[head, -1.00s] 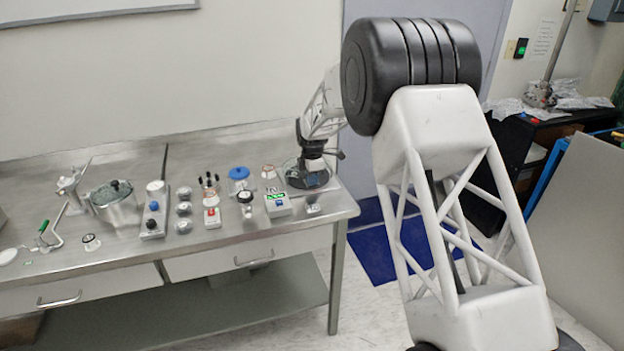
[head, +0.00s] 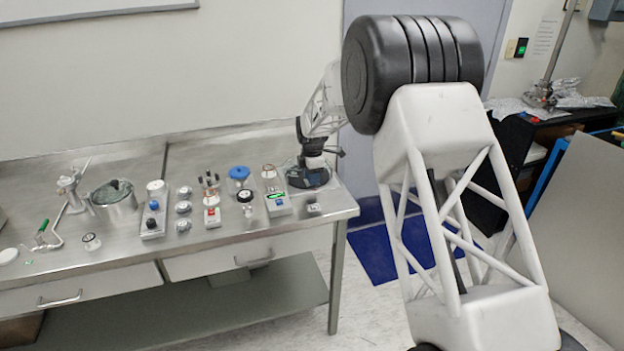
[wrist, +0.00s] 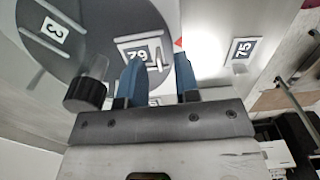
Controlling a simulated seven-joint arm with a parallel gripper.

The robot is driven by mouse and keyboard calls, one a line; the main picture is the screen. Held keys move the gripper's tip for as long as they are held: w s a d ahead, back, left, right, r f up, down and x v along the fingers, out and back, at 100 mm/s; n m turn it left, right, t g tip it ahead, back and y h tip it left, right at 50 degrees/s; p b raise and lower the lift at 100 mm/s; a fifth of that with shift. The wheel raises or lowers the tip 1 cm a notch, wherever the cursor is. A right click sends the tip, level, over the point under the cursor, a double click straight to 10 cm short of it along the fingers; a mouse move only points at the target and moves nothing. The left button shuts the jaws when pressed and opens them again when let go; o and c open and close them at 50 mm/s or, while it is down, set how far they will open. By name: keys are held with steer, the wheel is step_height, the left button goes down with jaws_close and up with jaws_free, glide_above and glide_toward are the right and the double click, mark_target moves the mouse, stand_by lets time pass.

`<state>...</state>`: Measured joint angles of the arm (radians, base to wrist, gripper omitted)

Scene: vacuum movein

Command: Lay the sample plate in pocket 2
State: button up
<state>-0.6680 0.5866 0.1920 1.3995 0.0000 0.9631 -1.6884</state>
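The dark round disc with numbered pockets (wrist: 105,25) fills the upper left of the wrist view. It also shows at the right end of the bench (head: 296,181) in the head view. A white tag marked 3 (wrist: 54,30) lies on its left part. A second white tag (wrist: 138,52), seemingly with a 2 on it, is partly covered by my left finger. My gripper (wrist: 159,62) has blue fingers standing apart over this second tag. Nothing clearly fills the gap except white lines on the disc. I cannot make out the sample plate for sure.
A black knob (wrist: 87,92) stands close left of my fingers. A tag marked 75 (wrist: 241,50) lies to the right on a pale surface. A white box with a green display (head: 278,204) and a blue-capped jar (head: 239,177) stand left of the disc.

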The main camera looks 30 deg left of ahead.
step_height(320, 180, up, 11)
steer(key=shift+r, duration=0.2)
stand_by(0.4)
stand_by(0.4)
stand_by(0.4)
steer(key=s+d+r+m, duration=0.4)
steer(key=s+d+r, duration=0.15)
steer(key=d, duration=0.75)
steer(key=s+d+r+m+t, duration=0.1)
steer(key=s+d+r+m, duration=0.4)
steer(key=d, duration=0.8)
steer(key=s+d+r+m, duration=0.4)
steer(key=d+r, duration=0.3)
steer(key=d, duration=0.6)
steer(key=s+d+m+t, duration=0.1)
steer(key=s+d+m, duration=0.6)
steer(key=s+d, duration=0.85)
steer(key=s+d+f+m, duration=0.3)
steer(key=s+d, duration=0.1)
steer(key=s, duration=0.5)
steer(key=s+d+f+m, duration=0.3)
steer(key=s+m, duration=0.1)
steer(key=s, duration=0.6)
steer(key=shift+d+f+t, duration=0.3)
steer(key=shift+d+f, duration=0.1)
